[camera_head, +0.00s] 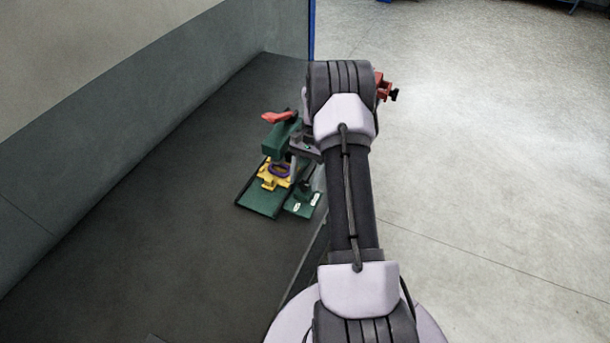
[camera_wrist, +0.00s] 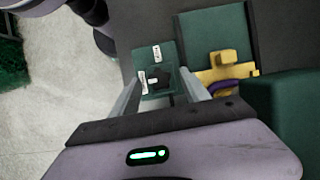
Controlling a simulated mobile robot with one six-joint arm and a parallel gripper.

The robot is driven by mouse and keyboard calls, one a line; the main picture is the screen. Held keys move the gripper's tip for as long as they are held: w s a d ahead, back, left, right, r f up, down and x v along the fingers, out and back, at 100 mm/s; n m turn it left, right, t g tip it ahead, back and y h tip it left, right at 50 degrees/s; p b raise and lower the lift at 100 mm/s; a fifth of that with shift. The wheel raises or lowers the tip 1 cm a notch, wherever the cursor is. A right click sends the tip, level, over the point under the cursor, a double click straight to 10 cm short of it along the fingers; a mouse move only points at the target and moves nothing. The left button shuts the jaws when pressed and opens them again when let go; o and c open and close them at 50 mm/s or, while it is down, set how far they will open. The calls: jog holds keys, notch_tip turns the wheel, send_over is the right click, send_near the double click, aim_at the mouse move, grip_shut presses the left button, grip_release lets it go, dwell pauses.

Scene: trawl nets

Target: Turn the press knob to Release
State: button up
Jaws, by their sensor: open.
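The press knob (camera_wrist: 160,76) is dark, with a small white mark on its left part in the wrist view. It sits on a small green plate (camera_wrist: 166,51) with two white labels, one above it and one to its left; their words are too small to read. The mark lies towards the left label. My gripper (camera_wrist: 162,73) is open, one finger on each side of the knob in this view; I cannot tell whether they touch it. The green press (camera_head: 281,140) with a red lever stands behind the plate in the head view, partly hidden by my arm.
A yellow fixture (camera_wrist: 211,76) holding a purple ring (camera_wrist: 222,87) stands on a green base beside the knob plate. A red clamp-like part (camera_head: 384,88) shows beyond my arm. The dark bench top (camera_head: 170,200) is clear to the left.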

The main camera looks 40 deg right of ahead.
jog(key=p+v, duration=0.4)
jog(key=v, duration=1.3)
jog(key=shift+r, duration=0.2)
jog(key=w+a+r+n+t+h+b, duration=0.25)
jog(key=a+r+b, duration=0.45)
jog(key=a, duration=0.6)
jog(key=s+a+r+n+t+b, duration=0.1)
jog(key=s+a+r+n+b, duration=0.1)
jog(key=s+a, duration=0.3)
jog(key=s+a+r+n+b, duration=0.1)
jog(key=s+a+r+b, duration=0.1)
jog(key=a, duration=0.6)
jog(key=s+a+f+n+t+b, duration=0.1)
jog(key=s+a+f, duration=0.3)
jog(key=s, duration=0.4)
jog(key=s+a+f+n+t+b, duration=0.2)
jog(key=s+a+f+t+b, duration=0.1)
jog(key=s+a, duration=0.4)
jog(key=shift+s+a+f+b, duration=0.25)
jog(key=shift+s+f+b, duration=0.15)
jog(key=shift+f+b, duration=0.45)
jog(key=shift+f+n, duration=0.1)
jog(key=shift+n, duration=0.15)
